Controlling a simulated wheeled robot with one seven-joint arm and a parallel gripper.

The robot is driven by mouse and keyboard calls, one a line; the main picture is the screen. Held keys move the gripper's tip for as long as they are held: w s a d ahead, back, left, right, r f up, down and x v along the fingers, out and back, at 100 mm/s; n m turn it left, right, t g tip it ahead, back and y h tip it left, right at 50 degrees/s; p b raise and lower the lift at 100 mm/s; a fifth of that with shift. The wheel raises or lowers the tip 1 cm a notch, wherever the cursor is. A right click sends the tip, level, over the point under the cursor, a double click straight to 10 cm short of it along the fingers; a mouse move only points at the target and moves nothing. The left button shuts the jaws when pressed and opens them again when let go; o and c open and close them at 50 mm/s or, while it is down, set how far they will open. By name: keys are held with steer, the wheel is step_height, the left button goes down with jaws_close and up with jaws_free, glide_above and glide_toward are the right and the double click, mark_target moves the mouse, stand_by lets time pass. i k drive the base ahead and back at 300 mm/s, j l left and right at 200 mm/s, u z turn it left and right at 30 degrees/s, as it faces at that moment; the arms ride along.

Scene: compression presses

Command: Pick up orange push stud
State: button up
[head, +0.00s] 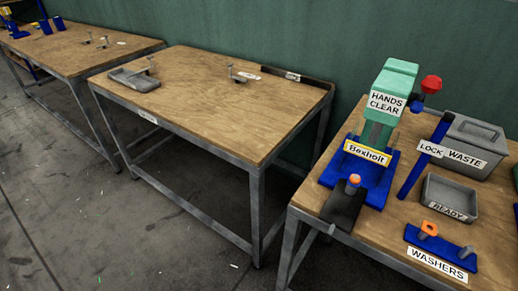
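A small orange stud (354,179) stands upright at the front of the blue press on the right table, where a black slab begins. The press (383,115) has a green body and blue base, with signs reading "HANDS CLEAR" and "Boxholt". Another orange piece, ring-like (429,227), sits around a peg on a blue plate marked "WASHERS" (440,250). My gripper is not in view.
The middle table (200,90) is mostly clear, with a grey tray (134,80).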

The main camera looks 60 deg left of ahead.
mark_target(355, 179)
steer(key=u, duration=1)
